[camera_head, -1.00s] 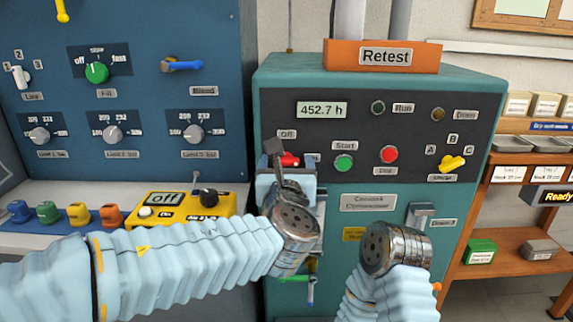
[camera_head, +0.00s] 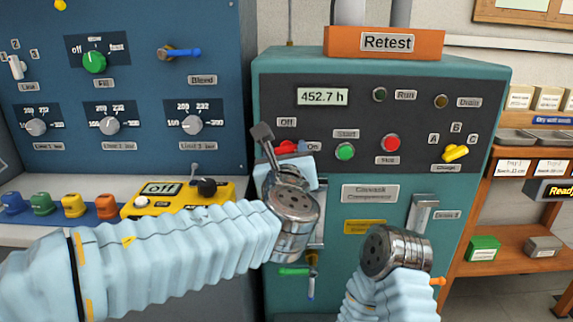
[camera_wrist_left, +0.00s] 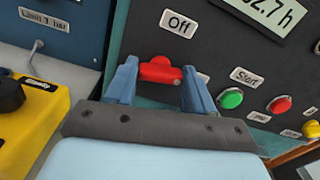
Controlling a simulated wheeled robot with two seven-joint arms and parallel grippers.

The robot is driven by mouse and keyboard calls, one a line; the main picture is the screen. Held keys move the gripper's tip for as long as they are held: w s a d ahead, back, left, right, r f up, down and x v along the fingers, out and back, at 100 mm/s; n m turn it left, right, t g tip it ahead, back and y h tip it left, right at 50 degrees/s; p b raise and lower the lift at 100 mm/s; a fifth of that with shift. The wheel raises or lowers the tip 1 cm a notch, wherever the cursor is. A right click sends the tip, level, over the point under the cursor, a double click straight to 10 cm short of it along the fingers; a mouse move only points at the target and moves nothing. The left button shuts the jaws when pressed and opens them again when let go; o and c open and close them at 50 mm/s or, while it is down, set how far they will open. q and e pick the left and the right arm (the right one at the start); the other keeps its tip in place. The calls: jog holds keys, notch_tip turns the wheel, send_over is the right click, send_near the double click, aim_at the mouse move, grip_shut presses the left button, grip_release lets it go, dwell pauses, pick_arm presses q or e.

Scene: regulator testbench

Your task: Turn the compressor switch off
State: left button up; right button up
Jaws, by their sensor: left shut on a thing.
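The red compressor switch (camera_head: 288,146) is on the dark panel of the teal compressor cabinet, between an "Off" label (camera_head: 286,122) at its upper left and an "On" label (camera_head: 313,147) at its right. My left gripper (camera_head: 281,153) is at the switch and partly covers it in the head view. In the left wrist view the red switch (camera_wrist_left: 160,70) sits between the two blue-grey fingers, which are shut on it. The "Off" label (camera_wrist_left: 179,23) is just above. Which label the switch points to is unclear. My right wrist shows low in front of the cabinet; its fingers are hidden.
A green start button (camera_head: 345,151) and a red button (camera_head: 390,143) lie right of the switch. A yellow selector (camera_head: 456,153) is further right. A yellow handheld unit (camera_head: 179,198) reading "off" stands on the left bench. The run lamp (camera_head: 379,94) looks dark.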

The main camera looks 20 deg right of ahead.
pick_arm(q)
jog(key=shift+f+n+b, duration=0.1)
jog(key=shift+n+b, duration=7.1)
jog(key=shift+n, duration=0.6)
jog(key=o, duration=1)
jog(key=shift+o, duration=0.2)
jog(key=b+v, duration=0.1)
jog(key=v, duration=1.2)
jog(key=shift+s, duration=0.4)
